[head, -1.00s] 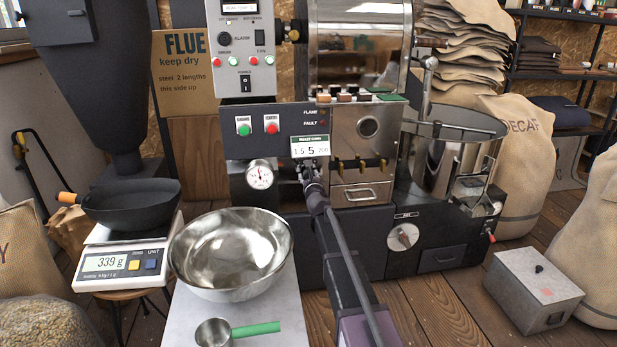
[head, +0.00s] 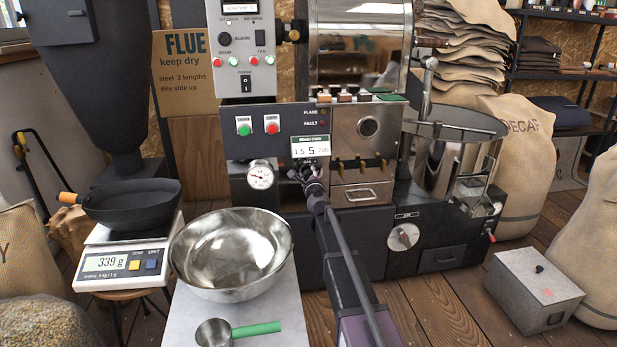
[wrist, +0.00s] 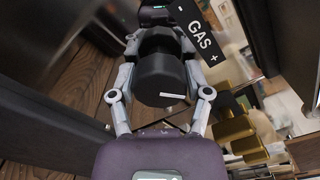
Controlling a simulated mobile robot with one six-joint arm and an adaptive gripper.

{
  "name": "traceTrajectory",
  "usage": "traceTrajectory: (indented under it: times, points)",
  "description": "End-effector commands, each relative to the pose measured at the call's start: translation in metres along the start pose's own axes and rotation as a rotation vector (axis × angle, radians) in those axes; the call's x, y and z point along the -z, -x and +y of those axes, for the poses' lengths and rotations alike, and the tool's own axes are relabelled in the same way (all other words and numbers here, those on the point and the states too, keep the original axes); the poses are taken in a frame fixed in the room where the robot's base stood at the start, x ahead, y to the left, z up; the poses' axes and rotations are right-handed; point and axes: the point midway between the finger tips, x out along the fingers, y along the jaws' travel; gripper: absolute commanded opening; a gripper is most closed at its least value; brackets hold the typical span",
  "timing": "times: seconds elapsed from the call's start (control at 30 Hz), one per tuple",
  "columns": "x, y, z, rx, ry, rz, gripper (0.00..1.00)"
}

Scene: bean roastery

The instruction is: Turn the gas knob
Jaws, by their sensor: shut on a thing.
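The gas knob (wrist: 158,78) is a black round knob with a white pointer line, seen close up in the wrist view. A black label reading "- GAS +" (wrist: 199,40) is beside it. My gripper (wrist: 160,48) is shut on the knob, one finger on each side. In the head view my gripper (head: 308,176) is at the roaster's front panel, below the small display (head: 310,146). There the gripper hides most of the knob.
A dial gauge (head: 261,176) is just left of my gripper. Brass levers (wrist: 235,130) are close on the right in the wrist view. A steel bowl (head: 230,290) and a scale (head: 125,274) stand to the left. A metal box (head: 530,295) is on the floor at right.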

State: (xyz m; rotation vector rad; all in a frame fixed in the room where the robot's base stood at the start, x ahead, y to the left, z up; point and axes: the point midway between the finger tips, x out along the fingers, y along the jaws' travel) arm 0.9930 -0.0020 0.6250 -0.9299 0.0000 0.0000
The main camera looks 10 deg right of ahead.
Motion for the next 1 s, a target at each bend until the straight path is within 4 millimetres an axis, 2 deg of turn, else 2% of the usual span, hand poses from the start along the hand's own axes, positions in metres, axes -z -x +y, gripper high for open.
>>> traceTrajectory:
  times: [0.5, 0.53, 0.63, 1.0]
  points:
    - [0.0004, -0.0023, -0.0005, 0.001, 0.030, 0.001, 0.16]
    - [0.0004, -0.0023, -0.0006, 0.001, 0.030, 0.001, 0.66]
    - [0.0005, -0.0019, -0.0006, 0.001, 0.030, 0.001, 0.96]
    - [0.0006, -0.0005, -0.0005, 0.001, 0.030, 0.001, 0.98]
